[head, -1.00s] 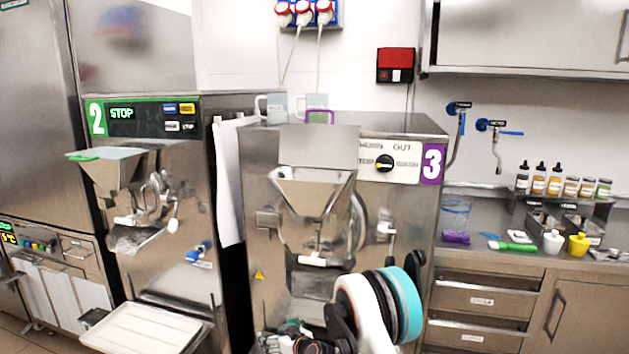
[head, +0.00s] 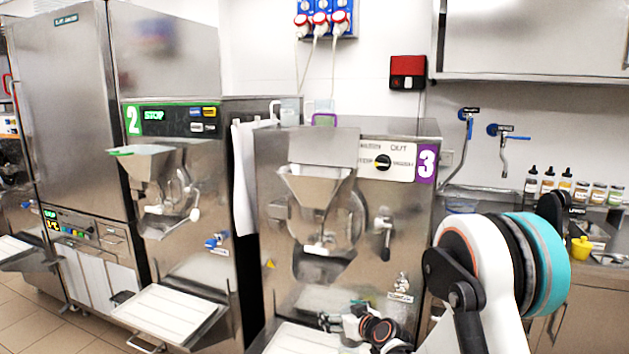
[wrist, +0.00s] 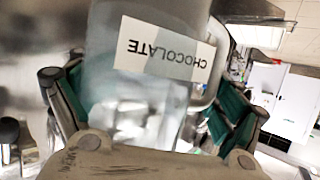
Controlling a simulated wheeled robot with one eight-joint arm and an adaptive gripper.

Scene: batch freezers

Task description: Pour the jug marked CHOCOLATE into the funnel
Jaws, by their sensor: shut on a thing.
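In the wrist view my gripper (wrist: 150,95) is shut on a translucent jug (wrist: 115,90). Its white label reads CHOCOLATE and appears upside down in this view. The green-padded fingers lie on either side of the jug. I cannot tell how full it is. In the head view, a steel funnel-shaped hopper (head: 315,188) sits on the front of machine 3. Another hopper (head: 140,165) is on machine 2 to the left. My arm's end is low in front of machine 3, below its hopper; the jug is not clear there.
Two jugs stand on top of machine 3: a clear one (head: 290,112) and one with a purple handle (head: 324,118). White trays (head: 170,312) project below the machines. A counter with bottles (head: 565,185) and a yellow cup (head: 580,247) is at right.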

